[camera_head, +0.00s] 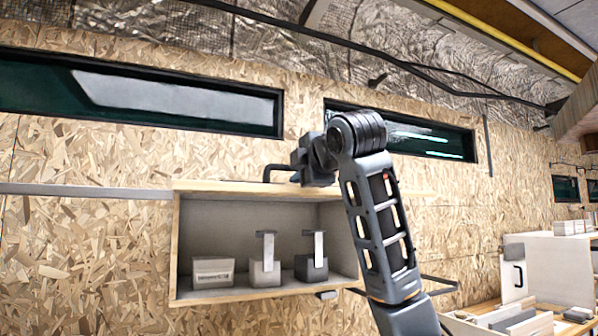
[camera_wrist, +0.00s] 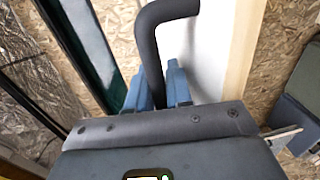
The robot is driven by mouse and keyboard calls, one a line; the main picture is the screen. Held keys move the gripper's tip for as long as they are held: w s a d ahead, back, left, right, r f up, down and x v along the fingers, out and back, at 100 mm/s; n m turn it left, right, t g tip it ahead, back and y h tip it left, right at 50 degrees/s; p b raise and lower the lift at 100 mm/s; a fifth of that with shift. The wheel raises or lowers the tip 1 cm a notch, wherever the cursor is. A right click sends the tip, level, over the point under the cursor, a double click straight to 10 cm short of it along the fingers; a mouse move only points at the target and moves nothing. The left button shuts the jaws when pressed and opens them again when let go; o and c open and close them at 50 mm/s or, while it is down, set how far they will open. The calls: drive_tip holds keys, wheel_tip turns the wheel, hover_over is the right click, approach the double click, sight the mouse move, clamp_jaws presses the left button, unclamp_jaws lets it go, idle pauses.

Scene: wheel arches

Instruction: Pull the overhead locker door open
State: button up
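The overhead locker (camera_head: 174,245) is a pale wooden box on the wall in the head view, and its inside is visible. Its door (camera_head: 225,187) shows as a thin panel, nearly edge-on along the top and roughly level, so the locker stands open. A dark bar handle (camera_head: 278,168) rises from the door. My gripper (camera_head: 296,172) is at this handle; my arm hides the locker's right side. In the wrist view the blue fingers (camera_wrist: 163,88) stand on either side of the dark handle (camera_wrist: 150,50) and appear closed on it, with the white door face (camera_wrist: 212,50) behind.
Inside the locker are a pale box (camera_head: 213,272) and two grey blocks with upright plates (camera_head: 265,272). Dark windows (camera_head: 180,95) run above. A white cabinet (camera_head: 545,265) stands at right, and a dark bar (camera_head: 442,283) shows right of my arm.

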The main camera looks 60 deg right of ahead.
clamp_jaws()
wheel_tip(320, 180, down, 7)
drive_tip(key=t+b, duration=0.1)
drive_tip(key=b, duration=0.6)
drive_tip(key=shift+w+f+h, duration=0.15)
drive_tip(key=shift+w+h, duration=0.05)
drive_tip(key=shift+h, duration=0.2)
drive_tip(key=shift+d, duration=0.1)
drive_tip(key=shift+o, duration=1.7)
unclamp_jaws()
